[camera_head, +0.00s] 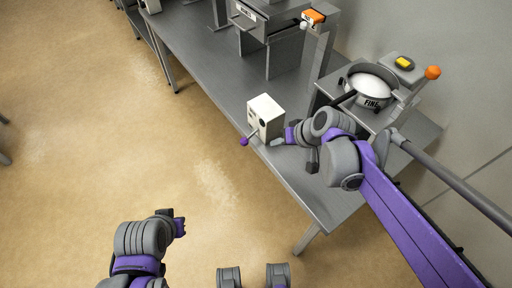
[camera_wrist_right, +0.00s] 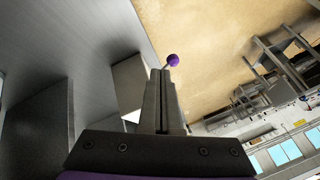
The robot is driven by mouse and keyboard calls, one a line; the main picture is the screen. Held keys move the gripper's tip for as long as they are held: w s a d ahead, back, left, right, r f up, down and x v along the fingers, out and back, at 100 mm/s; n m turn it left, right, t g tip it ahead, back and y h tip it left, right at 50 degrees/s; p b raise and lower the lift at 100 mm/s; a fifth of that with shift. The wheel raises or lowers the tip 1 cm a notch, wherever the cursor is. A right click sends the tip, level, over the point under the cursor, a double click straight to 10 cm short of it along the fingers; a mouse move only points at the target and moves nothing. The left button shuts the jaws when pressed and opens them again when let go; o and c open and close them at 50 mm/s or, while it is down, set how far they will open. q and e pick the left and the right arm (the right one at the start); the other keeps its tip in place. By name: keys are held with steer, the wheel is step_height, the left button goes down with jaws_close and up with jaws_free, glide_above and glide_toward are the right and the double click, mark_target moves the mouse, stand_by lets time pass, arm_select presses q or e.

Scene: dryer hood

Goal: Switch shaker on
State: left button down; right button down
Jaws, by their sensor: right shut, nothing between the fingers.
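A white control box (camera_head: 265,114) stands at the front edge of the grey bench, with dark round marks on one face. A thin lever with a purple knob (camera_head: 244,142) sticks out from it over the edge. My right gripper (camera_head: 277,142) is shut and empty, close beside the box on the lever's side. In the right wrist view the closed fingers (camera_wrist_right: 161,73) point towards the purple knob (camera_wrist_right: 172,60), with the white box (camera_wrist_right: 129,84) to their left. Whether they touch the lever cannot be told. My left gripper (camera_head: 179,223) is over the floor, away from the bench; its fingers are unclear.
An orange knob (camera_head: 432,72) and an orange-topped post (camera_head: 314,17) stand nearby. A metal hood unit (camera_head: 268,22) is farther back. The floor left of the bench is clear.

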mark_target(245, 139)
steer(key=shift+y, duration=0.5)
steer(key=w, duration=0.1)
steer(key=w+f, duration=0.1)
steer(key=w+a+f+b, duration=0.1)
steer(key=shift+w+f, duration=0.1)
steer(key=shift+w, duration=0.3)
steer(key=b+x, duration=0.1)
steer(key=x, duration=0.9)
steer(key=shift+b, duration=0.4)
steer(key=shift+g+y, duration=0.4)
steer(key=shift+y, duration=0.3)
steer(key=shift+r+m+g+y+b, duration=0.35)
steer(key=shift+r+m+g+y, duration=0.25)
steer(key=shift+r+m+y, duration=0.85)
steer(key=shift+d+n, duration=0.1)
steer(key=shift+n, duration=0.35)
